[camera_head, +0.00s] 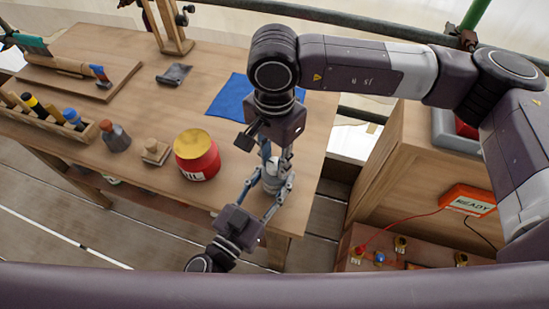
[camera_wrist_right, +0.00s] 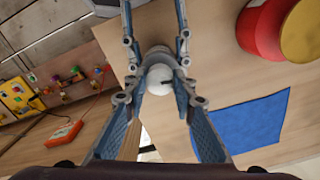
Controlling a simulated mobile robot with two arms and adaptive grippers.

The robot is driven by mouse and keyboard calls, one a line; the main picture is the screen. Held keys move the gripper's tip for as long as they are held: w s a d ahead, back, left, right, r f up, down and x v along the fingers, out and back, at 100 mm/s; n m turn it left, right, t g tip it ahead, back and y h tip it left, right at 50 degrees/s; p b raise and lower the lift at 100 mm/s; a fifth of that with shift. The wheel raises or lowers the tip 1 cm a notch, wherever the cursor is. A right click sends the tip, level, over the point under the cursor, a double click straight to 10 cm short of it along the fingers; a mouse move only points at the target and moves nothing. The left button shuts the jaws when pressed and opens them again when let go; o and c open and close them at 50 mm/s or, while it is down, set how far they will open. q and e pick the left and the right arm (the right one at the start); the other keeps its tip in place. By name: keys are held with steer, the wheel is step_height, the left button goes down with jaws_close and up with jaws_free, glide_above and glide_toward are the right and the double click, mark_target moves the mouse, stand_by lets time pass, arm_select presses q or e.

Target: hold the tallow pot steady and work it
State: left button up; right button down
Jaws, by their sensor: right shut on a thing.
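A small grey pot (camera_head: 273,176) stands near the front right corner of the bench, partly hidden by the fingers. In the right wrist view, a round white top with a dark mark (camera_wrist_right: 160,77) shows on it. My right gripper (camera_head: 273,160) reaches down from above and is shut on the pot's top part. My left gripper (camera_head: 266,190) comes from the front, with its fingers on either side of the pot. Whether they press on it is not clear.
A red can with a yellow top (camera_head: 197,158) stands left of the pot. A blue cloth (camera_head: 232,97) lies behind it. A wooden block (camera_head: 155,152), a grey cone-shaped thing (camera_head: 115,137) and a tool rack (camera_head: 50,118) are farther left. An orange READY box (camera_head: 467,201) is at right.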

mark_target(275, 163)
steer(key=n, duration=0.5)
steer(key=shift+n, duration=0.3)
steer(key=n, duration=0.4)
steer(key=shift+w+n, duration=0.1)
steer(key=shift+n, duration=0.2)
steer(key=n, duration=0.9)
steer(key=shift+n, duration=0.3)
steer(key=c, duration=1.6)
jaws_free()
step_height(275, 163, up, 12)
steer(key=shift+r, duration=0.1)
